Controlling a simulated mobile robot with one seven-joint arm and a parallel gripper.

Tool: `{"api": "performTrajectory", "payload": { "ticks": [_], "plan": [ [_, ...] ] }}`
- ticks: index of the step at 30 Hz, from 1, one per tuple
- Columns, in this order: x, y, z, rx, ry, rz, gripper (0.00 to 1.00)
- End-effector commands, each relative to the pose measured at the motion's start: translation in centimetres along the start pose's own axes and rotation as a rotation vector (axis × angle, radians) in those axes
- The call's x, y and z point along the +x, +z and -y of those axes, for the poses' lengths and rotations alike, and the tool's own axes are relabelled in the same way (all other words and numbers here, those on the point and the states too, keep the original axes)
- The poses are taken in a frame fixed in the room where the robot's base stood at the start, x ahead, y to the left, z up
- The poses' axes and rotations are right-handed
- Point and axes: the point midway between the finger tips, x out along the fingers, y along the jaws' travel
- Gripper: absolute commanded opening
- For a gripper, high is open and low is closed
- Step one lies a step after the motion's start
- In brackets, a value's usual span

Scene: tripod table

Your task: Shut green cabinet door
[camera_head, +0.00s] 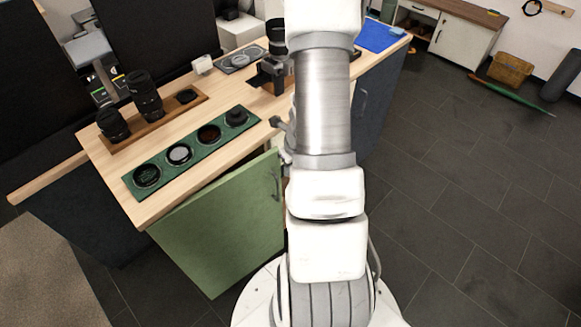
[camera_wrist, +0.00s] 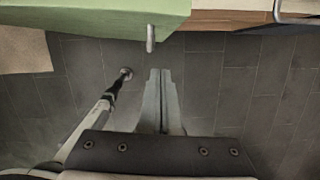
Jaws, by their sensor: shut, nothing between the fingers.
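The green cabinet door (camera_head: 222,228) stands ajar under the front of the wooden table, swung out at its right side. A dark gap shows between its upper right part and the tabletop edge. Its handle (camera_head: 275,184) is near the right edge, beside my arm. In the wrist view the green door (camera_wrist: 90,14) fills the upper left, with its handle (camera_wrist: 151,38) sticking out near its right end. My gripper (camera_wrist: 161,74) is shut and empty, a little below that handle in the picture and apart from it. In the head view my arm hides most of the gripper.
The tabletop (camera_head: 225,90) carries a green tray (camera_head: 160,181) of round lens filters, black lenses (camera_head: 145,92) and a camera (camera_head: 270,72). Another handle (camera_wrist: 290,14) shows right of the door.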

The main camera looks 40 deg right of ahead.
Motion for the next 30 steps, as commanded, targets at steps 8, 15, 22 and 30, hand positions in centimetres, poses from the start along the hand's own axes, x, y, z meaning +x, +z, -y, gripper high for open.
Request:
{"api": "performTrajectory", "payload": {
  "ticks": [8,15,22,30],
  "plan": [
    [3.3,1.2,0.0,-0.003,0.001,0.0,0.0],
    [4.0,3.4,0.0,0.0,0.0,0.0,0.0],
    [4.4,3.9,0.0,0.0,-0.001,0.0,0.0],
    [4.5,3.9,0.0,0.0,-0.001,0.001,0.0]
  ]
}}
